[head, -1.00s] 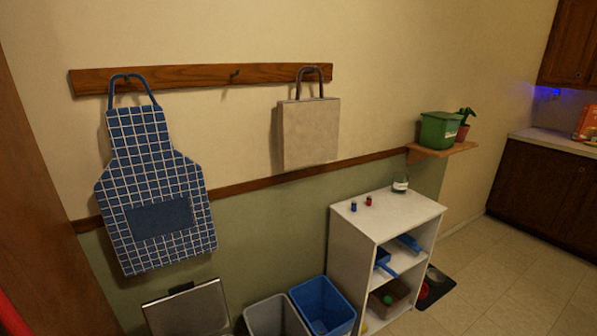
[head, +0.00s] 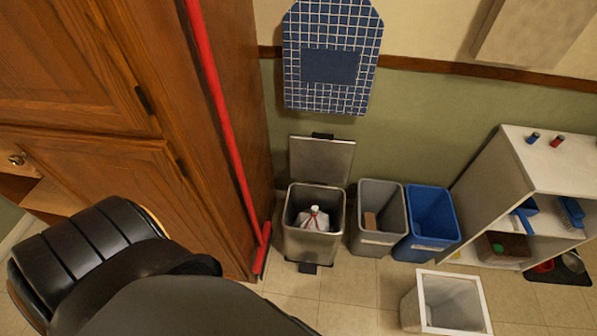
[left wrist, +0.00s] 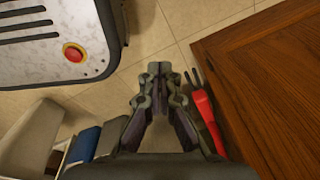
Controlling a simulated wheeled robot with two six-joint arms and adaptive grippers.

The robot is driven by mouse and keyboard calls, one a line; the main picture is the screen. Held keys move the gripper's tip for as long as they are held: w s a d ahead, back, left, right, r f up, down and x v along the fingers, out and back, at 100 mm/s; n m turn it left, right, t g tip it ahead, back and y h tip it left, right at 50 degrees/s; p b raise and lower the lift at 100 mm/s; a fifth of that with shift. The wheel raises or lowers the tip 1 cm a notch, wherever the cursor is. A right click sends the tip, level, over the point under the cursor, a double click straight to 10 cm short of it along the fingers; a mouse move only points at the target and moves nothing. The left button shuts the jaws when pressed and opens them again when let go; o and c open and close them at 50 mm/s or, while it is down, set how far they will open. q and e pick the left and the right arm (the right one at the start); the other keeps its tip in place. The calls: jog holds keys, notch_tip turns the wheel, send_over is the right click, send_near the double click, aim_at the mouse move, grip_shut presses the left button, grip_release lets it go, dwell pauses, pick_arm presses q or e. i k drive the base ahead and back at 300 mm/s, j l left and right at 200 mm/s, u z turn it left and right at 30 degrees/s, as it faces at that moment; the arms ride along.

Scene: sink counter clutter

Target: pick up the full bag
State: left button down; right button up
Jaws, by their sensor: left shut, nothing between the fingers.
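The full bag (head: 313,219) is white with red at its gathered top. It sits inside an open grey metal pedal bin (head: 290,240), whose lid (head: 320,160) stands raised against the wall. The bag does not show in the left wrist view. My left gripper (left wrist: 159,68) is shut and empty over the tiled floor in the left wrist view. In the head view my left arm fills the lower left, and its fingers are not seen. My right gripper is in neither view.
A red-handled broom (head: 220,100) leans by the wooden cabinet (head: 90,80), left of the pedal bin. A grey bin (head: 376,240) and a blue bin (head: 433,240) stand to its right. A white-rimmed bin (head: 480,302) stands in front. A white shelf (head: 500,190) is at the right.

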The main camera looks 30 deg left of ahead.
aim_at(312, 218)
jog(key=u, duration=0.85)
jog(key=i+l+u, duration=0.2)
jog(key=u, duration=0.15)
jog(key=i+l+u, duration=0.15)
jog(key=l+u, duration=0.6)
jog(key=i+l, duration=0.05)
jog(key=l, duration=0.05)
